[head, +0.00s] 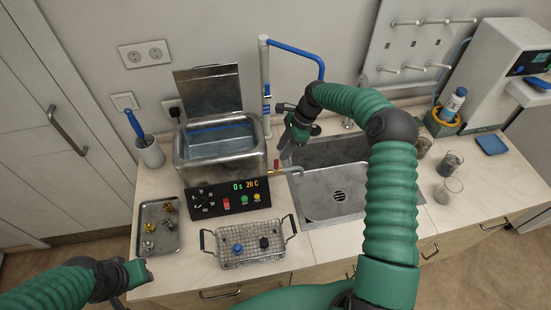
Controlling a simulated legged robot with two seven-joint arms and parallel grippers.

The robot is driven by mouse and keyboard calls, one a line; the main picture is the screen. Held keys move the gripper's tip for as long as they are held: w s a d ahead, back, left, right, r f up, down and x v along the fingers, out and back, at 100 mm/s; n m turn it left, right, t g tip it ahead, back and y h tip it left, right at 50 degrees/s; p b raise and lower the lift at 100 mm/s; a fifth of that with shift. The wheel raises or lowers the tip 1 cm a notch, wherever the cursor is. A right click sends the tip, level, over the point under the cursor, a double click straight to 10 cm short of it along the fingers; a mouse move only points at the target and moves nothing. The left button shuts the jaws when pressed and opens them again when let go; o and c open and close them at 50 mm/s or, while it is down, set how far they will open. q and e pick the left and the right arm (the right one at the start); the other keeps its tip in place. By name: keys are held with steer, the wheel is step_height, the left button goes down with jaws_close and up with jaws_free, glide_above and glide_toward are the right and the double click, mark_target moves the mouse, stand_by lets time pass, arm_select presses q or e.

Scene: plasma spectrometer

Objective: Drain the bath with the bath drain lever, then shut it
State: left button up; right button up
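The metal bath (178,158) stands on the counter with its lid (208,90) raised and bluish liquid inside. Its drain valve sticks out at the lower right, with a small red drain lever (277,164) standing up on a brass body. A grey spout (293,171) leads from it over the sink's left edge. My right gripper (290,135) is above and slightly right of the lever, apart from it; its fingers are too small and dark to read. My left gripper (138,272) is low at the left, near the counter's front edge, far from the lever; its finger gap is unclear.
A sink (325,203) lies right of the bath. A wire basket (250,257) with a blue and a black item sits in front, and a metal tray (157,245) with small fittings is at left. A tall tap (265,80) stands behind the valve.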

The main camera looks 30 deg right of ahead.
mark_target(276, 160)
steer(key=x, duration=0.2)
steer(key=p+x, duration=0.1)
steer(key=x, duration=0.1)
steer(key=w+x, duration=0.1)
steer(key=x, duration=0.1)
steer(key=shift+d+f, duration=0.2)
steer(key=shift+f, duration=0.4)
steer(key=shift+s+f, duration=0.1)
steer(key=shift+s, duration=0.2)
steer(key=shift+a, duration=0.2)
steer(key=shift+w+a, duration=0.1)
steer(key=shift+w, duration=0.05)
steer(key=shift+c, duration=1.4)
jaws_close()
